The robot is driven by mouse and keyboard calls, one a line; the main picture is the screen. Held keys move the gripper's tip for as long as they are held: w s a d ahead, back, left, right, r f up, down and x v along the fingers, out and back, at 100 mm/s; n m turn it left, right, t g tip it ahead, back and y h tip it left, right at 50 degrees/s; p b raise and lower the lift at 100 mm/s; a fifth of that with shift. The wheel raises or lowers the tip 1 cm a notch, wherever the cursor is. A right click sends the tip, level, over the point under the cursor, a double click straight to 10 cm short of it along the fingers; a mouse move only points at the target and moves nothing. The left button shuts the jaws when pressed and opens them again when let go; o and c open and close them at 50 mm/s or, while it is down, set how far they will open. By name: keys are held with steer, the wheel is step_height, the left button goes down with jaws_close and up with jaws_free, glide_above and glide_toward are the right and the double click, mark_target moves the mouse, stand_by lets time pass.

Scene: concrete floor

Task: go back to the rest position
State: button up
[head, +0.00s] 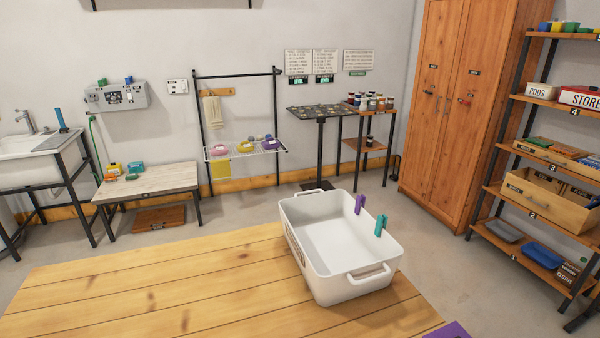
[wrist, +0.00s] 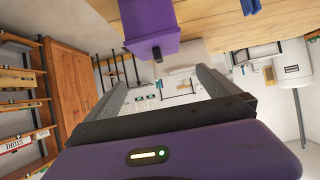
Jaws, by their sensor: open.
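My gripper (wrist: 163,76) shows in the wrist view with its two grey fingers spread wide apart. Nothing is held between them. The room seen past the fingers is tilted, with the wooden cabinet (wrist: 72,82) on the left and the wooden table (wrist: 215,22) at the top. A purple block-like part with a dark stub hangs at the top centre; I cannot tell what it is. In the head view the gripper's fingers do not show; only a purple corner appears at the bottom edge, right of centre.
A white tub (head: 325,285) stands on the wooden table (head: 130,295), with a purple clip (head: 360,204) and a teal clip (head: 381,225) on its rim. The table's left part is clear. Shelves (head: 545,200) and a tall cabinet (head: 460,110) stand right; a low bench (head: 150,182) stands left.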

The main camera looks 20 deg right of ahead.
steer(key=d+r+m+t+h, duration=0.2)
steer(key=d+r+m+h, duration=0.1)
steer(key=d+m+h, duration=0.3)
steer(key=s+a+f+n+y, duration=0.2)
steer(key=s+a, duration=0.3)
steer(key=a, duration=0.4)
steer(key=s+a+f+n+y, duration=0.1)
steer(key=s+a+f+n, duration=0.1)
steer(key=a, duration=0.7)
steer(key=s+a+f+n+y, duration=0.1)
steer(key=s+a+f+y, duration=0.1)
steer(key=s+a, duration=0.5)
steer(key=shift+s+a+f+n+t+y, duration=0.35)
steer(key=shift+a+f, duration=0.4)
steer(key=shift+a, duration=0.3)
